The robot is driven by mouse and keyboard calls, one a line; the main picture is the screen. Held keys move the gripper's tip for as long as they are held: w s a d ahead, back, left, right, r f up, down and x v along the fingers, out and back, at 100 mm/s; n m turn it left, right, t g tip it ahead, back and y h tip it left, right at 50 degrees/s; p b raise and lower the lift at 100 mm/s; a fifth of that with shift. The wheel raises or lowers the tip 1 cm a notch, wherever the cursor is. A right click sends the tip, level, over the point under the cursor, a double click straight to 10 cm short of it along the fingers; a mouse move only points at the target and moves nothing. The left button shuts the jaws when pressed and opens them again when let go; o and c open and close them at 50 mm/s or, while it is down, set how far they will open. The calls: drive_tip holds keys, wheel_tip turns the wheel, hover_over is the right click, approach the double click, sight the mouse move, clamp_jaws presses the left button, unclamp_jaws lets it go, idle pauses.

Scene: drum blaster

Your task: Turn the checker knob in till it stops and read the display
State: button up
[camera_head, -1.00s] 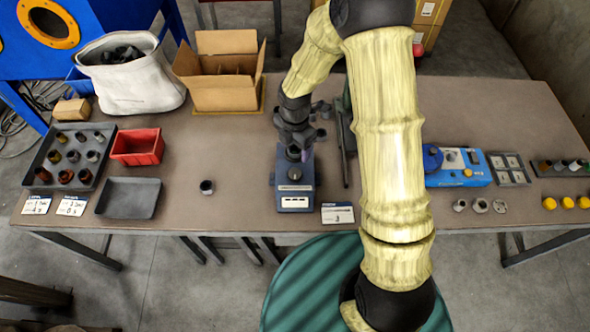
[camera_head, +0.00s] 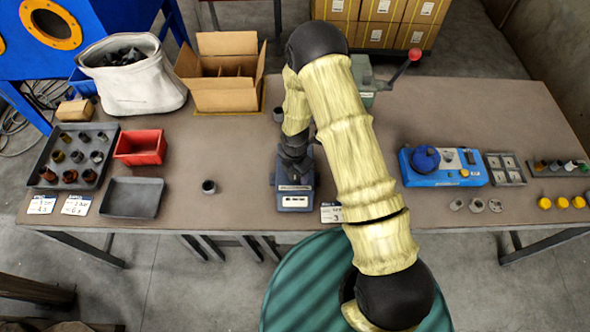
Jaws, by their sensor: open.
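The checker, a dark blue block (camera_head: 297,209), stands near the front edge of the table, left of its middle. A small pale display strip (camera_head: 295,201) is on its front face, too small to read. My gripper (camera_head: 294,177) is directly over the checker, pointing down. It is open, but its fingertips are hard to make out. The knob on top of the checker is hidden under my gripper, so I cannot tell whether the fingers are around it or touching it.
A white card (camera_head: 331,213) lies right of the checker, and a small dark cup (camera_head: 208,187) stands to its left. A green press with a red-ended lever (camera_head: 414,54) is behind my arm. A blue device (camera_head: 445,167) sits to the right. A red bin (camera_head: 140,147) is far left.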

drive_tip(key=c, duration=1)
